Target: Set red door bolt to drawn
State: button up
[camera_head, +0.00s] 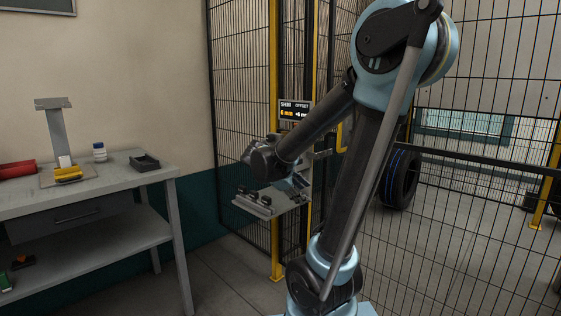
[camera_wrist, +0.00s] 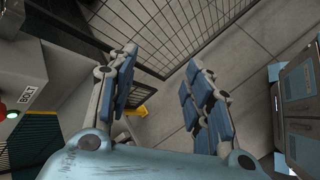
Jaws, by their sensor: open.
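In the wrist view, a label reading BOLT (camera_wrist: 28,97) is on a grey panel at the left. A small red part (camera_wrist: 2,108) shows beside it, cut off by the picture edge. I cannot tell whether it is the bolt's knob or how the bolt stands. My gripper (camera_wrist: 160,88) is open and empty, with its two blue-padded fingers well apart. The label and red part lie to the left of the fingers, not between them. In the head view no red door bolt can be made out, and my gripper is mostly hidden around my wrist and forearm.
Mesh fencing with yellow posts (camera_head: 274,130) runs behind my arm. A small display (camera_head: 295,112) and a grey shelf (camera_head: 268,203) are close to my wrist. A tyre (camera_head: 400,180) stands at right. A workbench (camera_head: 110,183) with small items is at left. Open floor lies between.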

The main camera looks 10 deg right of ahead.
jog(key=w+a+r+n+t+h, duration=0.3)
jog(key=w+a+n, duration=0.2)
jog(key=w+a, duration=0.3)
jog(key=w+a+r+n+t+h, duration=0.3)
jog(key=w+a+n, duration=0.25)
jog(key=a, duration=0.45)
jog(key=shift+m, duration=0.35)
jog(key=x, duration=1.7)
jog(key=shift+w+d+f, duration=0.1)
jog(key=shift+w+d, duration=0.1)
jog(key=shift+w, duration=0.25)
grip_shut()
